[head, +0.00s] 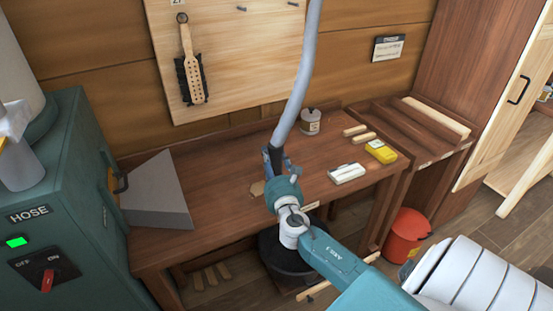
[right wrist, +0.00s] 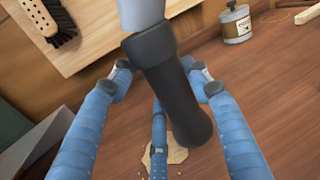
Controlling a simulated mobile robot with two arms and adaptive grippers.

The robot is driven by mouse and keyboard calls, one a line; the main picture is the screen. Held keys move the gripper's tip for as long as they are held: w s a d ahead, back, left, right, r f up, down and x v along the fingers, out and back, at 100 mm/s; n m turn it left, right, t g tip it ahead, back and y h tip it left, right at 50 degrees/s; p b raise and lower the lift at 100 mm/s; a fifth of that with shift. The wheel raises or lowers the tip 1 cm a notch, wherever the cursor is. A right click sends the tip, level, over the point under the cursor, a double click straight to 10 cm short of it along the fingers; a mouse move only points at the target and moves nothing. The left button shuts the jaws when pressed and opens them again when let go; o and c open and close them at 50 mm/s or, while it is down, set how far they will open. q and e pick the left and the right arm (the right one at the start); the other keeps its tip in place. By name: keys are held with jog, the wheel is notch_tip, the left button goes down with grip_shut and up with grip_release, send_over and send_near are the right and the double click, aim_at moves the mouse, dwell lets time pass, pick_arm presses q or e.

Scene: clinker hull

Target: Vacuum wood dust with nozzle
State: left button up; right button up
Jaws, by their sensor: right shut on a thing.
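A grey hose (head: 302,75) rises from the nozzle out of the top of the head view. The nozzle is tilted above the bench; I cannot tell whether its tip touches the wood.
A teal cabinet (head: 70,165) marked HOSE has a lit green lamp and a red switch (head: 47,280). A grey wedge-shaped block (head: 155,195), a tin (head: 311,121), a white block (head: 347,173) and a yellow box (head: 381,151) stand on the bench. A red bin (head: 405,235) is on the floor.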

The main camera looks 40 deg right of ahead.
jog(key=w+a, duration=0.1)
jog(key=a, duration=0.6)
jog(key=shift+w+p, duration=0.3)
jog(key=shift+w, duration=0.05)
dwell(0.4)
jog(key=shift+r, duration=0.1)
dwell(0.5)
notch_tip(320, 180, up, 8)
jog(key=p, duration=0.8)
jog(key=shift+d, duration=0.1)
